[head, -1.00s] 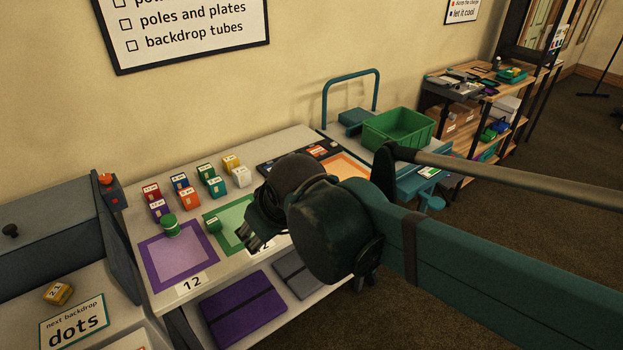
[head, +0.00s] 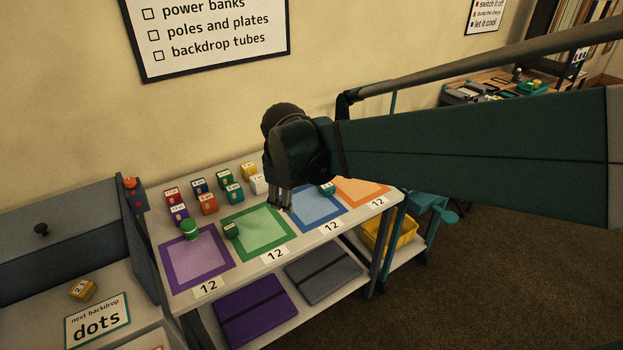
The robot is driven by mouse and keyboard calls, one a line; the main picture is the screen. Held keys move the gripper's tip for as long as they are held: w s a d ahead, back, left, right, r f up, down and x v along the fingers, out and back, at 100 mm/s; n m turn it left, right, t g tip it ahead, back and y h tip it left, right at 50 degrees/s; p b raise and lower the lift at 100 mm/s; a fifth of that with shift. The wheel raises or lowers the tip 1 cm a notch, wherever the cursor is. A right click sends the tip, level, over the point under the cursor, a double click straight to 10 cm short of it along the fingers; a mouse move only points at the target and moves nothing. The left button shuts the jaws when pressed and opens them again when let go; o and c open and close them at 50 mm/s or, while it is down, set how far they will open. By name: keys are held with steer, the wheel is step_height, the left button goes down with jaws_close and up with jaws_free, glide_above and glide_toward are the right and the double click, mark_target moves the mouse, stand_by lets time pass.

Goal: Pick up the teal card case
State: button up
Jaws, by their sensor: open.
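A teal labelled box (head: 235,193) stands in the front row of small boxes on the table, between an orange box (head: 208,204) and a white box (head: 258,184). Another small teal block (head: 327,188) with a pale label lies on the blue mat (head: 318,216). I cannot tell from the pictures which of the two is the card case. My gripper (head: 281,203) is open and points down, right of the white box, above the table near the green and blue mats. It holds nothing that I can see.
Red (head: 172,196), blue (head: 200,186), green (head: 225,177), yellow (head: 249,170) and purple (head: 179,212) boxes crowd around. A green block (head: 231,229) lies on the green mat (head: 262,237). The orange mat (head: 362,190) looks clear.

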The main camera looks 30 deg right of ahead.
steer(key=w+d+f+n+g+h+p, duration=0.15)
steer(key=w+d+f+n+p, duration=0.3)
steer(key=w+d, duration=0.6)
steer(key=n+g+p, duration=0.3)
steer(key=n, duration=0.3)
glide_above(322, 188)
steer(key=a, duration=0.1)
step_height(322, 188, down, 9)
steer(key=shift+r+h, duration=0.15)
steer(key=shift+h, duration=0.3)
steer(key=shift+x, duration=1.25)
steer(key=shift+b+x, duration=0.65)
steer(key=shift+x, duration=2)
steer(key=shift+w+a, duration=0.1)
steer(key=c, duration=0.9)
